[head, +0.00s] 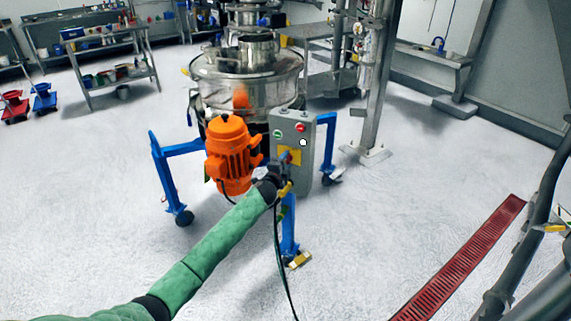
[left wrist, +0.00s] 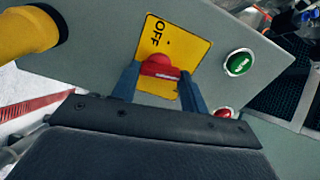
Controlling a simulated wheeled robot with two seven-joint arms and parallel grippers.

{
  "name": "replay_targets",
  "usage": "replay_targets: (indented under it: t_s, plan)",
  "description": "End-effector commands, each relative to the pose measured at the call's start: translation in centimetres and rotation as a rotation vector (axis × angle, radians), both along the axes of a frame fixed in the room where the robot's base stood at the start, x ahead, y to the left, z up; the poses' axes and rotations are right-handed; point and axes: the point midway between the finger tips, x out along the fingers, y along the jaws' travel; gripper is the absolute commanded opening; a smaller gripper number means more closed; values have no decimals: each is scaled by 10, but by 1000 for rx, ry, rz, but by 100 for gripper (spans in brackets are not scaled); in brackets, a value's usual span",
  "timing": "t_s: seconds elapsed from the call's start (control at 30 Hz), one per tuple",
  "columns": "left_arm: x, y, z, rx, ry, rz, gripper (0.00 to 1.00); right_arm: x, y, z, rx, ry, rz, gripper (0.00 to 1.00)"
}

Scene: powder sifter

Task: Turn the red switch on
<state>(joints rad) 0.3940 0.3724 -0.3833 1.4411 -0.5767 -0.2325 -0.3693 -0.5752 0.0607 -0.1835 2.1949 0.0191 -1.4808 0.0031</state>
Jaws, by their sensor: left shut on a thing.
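The red switch (head: 287,158) sits on a yellow plate (head: 295,150) on the front of the grey control box (head: 309,165). My left gripper (head: 282,175) is at the lower part of the box and partly hides the switch. In the left wrist view the red switch (left wrist: 160,66) lies between the two fingers of my left gripper (left wrist: 158,76), which is shut on it. The yellow plate (left wrist: 190,48) shows the word OFF, turned sideways, above the switch. My right gripper is not in view.
Green (left wrist: 238,64) and red (left wrist: 222,112) buttons sit beside the plate. The orange motor (head: 229,155) is close to the left of my gripper, below the steel sifter (head: 240,85). Blue wheeled legs (head: 168,180) stand around it. The floor in front is clear.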

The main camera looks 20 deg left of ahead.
Motion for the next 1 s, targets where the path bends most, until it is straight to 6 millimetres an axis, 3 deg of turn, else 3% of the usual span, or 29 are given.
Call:
replay_targets:
  t_s: [0.33, 0.9, 0.93, 1.0]
  plan:
    - [-1, -2, -2, 147, -13, -1, 21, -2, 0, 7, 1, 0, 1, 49]
    - [-1, -2, -3, 175, -16, -2, 21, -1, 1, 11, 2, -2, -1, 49]
    - [-1, -2, -3, 175, -16, -2, 48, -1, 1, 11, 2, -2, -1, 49]
    - [-1, -2, -3, 175, -16, -2, 62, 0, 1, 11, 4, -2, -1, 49]
